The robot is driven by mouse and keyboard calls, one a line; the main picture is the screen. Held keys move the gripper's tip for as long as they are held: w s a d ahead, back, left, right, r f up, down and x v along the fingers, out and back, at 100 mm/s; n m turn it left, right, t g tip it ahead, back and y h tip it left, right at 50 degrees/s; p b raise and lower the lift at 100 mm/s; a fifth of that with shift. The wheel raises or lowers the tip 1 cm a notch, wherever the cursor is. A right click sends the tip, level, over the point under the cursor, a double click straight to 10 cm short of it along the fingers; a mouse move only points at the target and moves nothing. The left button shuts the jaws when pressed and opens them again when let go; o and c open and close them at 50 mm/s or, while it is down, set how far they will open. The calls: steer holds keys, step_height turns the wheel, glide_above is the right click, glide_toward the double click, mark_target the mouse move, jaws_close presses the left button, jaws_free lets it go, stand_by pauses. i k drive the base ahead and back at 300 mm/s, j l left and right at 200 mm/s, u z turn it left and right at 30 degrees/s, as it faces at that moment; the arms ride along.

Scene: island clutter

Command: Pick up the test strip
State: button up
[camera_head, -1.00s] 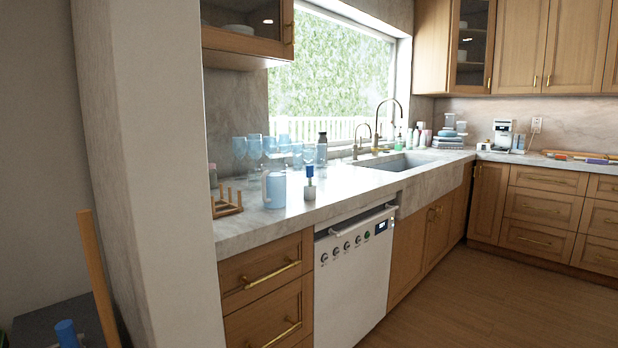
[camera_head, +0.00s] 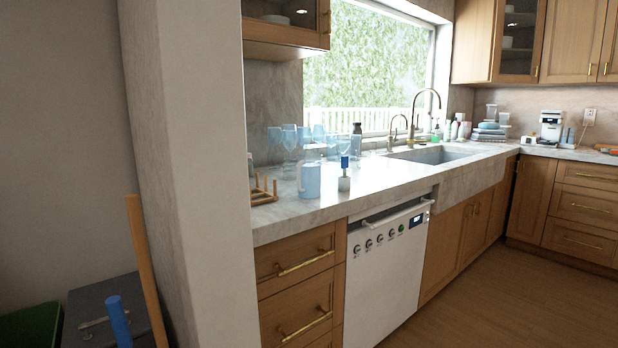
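I cannot make out a test strip in this view. It may be hidden or too small to tell. On the marble counter (camera_head: 385,186) stand a light blue pitcher (camera_head: 309,181), a blue-topped item with a white base (camera_head: 344,183), a wooden peg rack (camera_head: 263,191) and several clear blue glasses (camera_head: 289,140). My gripper is not in view.
A pale wall column (camera_head: 190,170) stands close at the left. Left of it are a dark box (camera_head: 85,300), a wooden stick (camera_head: 147,270), a blue cylinder (camera_head: 118,322) and a green bin (camera_head: 28,328). A white dishwasher (camera_head: 385,275) sits under the counter. The wooden floor (camera_head: 480,310) is clear.

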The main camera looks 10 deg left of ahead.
mark_target(345, 160)
steer(key=i+l, duration=0.1)
steer(key=i, duration=0.35)
steer(key=i+l+u, duration=0.1)
steer(key=i, duration=0.35)
steer(key=i+l+u, duration=0.1)
steer(key=i, duration=0.3)
steer(key=i+l, duration=0.3)
steer(key=i, duration=0.15)
steer(key=i+l+u, duration=0.1)
steer(key=i, duration=0.35)
